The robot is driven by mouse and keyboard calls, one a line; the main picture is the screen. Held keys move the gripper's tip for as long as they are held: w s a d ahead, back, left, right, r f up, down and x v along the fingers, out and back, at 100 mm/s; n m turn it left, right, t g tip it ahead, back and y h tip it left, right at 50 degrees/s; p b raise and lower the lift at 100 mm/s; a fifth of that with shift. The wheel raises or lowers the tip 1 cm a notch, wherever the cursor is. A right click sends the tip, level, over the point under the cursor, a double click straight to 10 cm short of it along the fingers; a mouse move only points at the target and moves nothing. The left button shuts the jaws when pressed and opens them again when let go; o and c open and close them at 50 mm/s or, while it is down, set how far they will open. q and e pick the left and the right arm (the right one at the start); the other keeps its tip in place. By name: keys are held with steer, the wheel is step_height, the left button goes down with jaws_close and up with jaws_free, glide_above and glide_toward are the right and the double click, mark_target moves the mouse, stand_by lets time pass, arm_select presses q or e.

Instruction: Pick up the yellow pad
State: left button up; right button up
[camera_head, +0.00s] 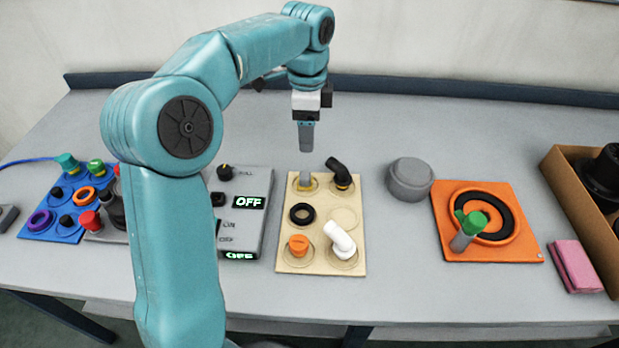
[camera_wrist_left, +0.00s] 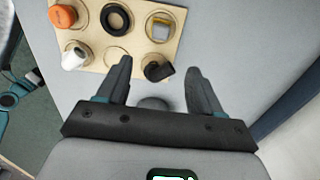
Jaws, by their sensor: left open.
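A small pad with yellow edges and a grey block on it (camera_head: 305,182) sits in the back left spot of a beige board (camera_head: 325,262). It also shows in the left wrist view (camera_wrist_left: 160,27), squarish, with yellow along its rim. No other yellow pad is clear to me. My left gripper (camera_head: 306,140) points down above the table, behind the board and apart from the pad. In the left wrist view its two fingers (camera_wrist_left: 156,67) stand wide apart with nothing held; a black elbow fitting (camera_wrist_left: 158,68) shows between their tips. My right gripper is not in view.
The board also holds a black ring (camera_head: 301,214), an orange cap (camera_head: 298,245) and a white elbow (camera_head: 341,238). A grey round lid (camera_head: 410,178) and an orange plate (camera_head: 487,250) lie to the right. A control box (camera_head: 240,190) stands left. The table behind is clear.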

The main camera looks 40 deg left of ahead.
arm_select(q)
glide_toward(305, 176)
steer(key=shift+w+f, duration=0.5)
steer(key=shift+s+d+f+b, duration=0.1)
steer(key=shift+s+f+b, duration=0.1)
steer(key=shift+s+f, duration=0.25)
steer(key=shift+s+f+b, duration=0.2)
steer(key=shift+f, duration=0.4)
steer(key=shift+w+f, duration=0.15)
steer(key=shift+f, duration=0.15)
steer(key=f, duration=0.4)
steer(key=shift+s+f, duration=0.2)
steer(key=shift+f, duration=0.05)
steer(key=shift+w+f, duration=0.35)
steer(key=shift+f, duration=0.3)
steer(key=shift+s, duration=0.1)
steer(key=shift+s+r, duration=0.15)
steer(key=c, duration=1.1)
